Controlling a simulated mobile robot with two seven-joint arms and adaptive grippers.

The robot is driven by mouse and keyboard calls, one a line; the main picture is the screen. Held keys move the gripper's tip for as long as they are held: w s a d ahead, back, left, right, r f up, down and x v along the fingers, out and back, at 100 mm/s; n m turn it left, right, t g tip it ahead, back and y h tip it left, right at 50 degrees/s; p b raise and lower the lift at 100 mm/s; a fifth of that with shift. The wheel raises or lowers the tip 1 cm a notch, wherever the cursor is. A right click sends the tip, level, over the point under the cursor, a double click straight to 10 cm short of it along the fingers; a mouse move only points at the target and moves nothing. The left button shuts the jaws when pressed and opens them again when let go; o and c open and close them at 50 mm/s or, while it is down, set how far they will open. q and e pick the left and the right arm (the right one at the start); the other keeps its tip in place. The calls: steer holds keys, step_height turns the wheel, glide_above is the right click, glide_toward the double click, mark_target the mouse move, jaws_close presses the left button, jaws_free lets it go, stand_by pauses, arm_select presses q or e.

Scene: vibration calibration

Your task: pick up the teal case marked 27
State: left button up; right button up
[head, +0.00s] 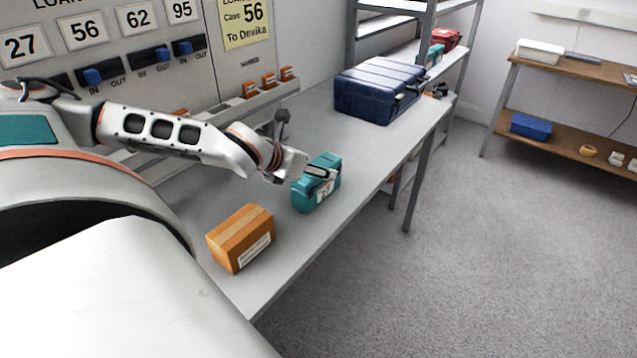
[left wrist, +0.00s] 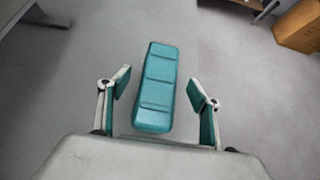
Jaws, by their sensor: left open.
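The teal case (head: 307,196), marked 27 on its side label, stands on the grey table, right of my left gripper's wrist. My left gripper (head: 313,170) is at the top of the case, partly covering it. In the left wrist view the teal case (left wrist: 158,95) lies lengthwise between the two spread fingers of the left gripper (left wrist: 158,80), with a gap on each side. The left gripper is open and holds nothing. My right gripper is not in view.
A brown cardboard box (head: 240,238) sits on the table (head: 285,258) nearer me than the case. A large dark blue case (head: 376,92) stands farther back. A wall board (head: 135,45) with numbered switches runs along the left. The floor at right is clear.

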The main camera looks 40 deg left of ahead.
arm_select(q)
steer(key=shift+b+x, duration=0.3)
steer(key=shift+x, duration=0.7)
steer(key=c, duration=1.6)
steer(key=shift+r, duration=0.2)
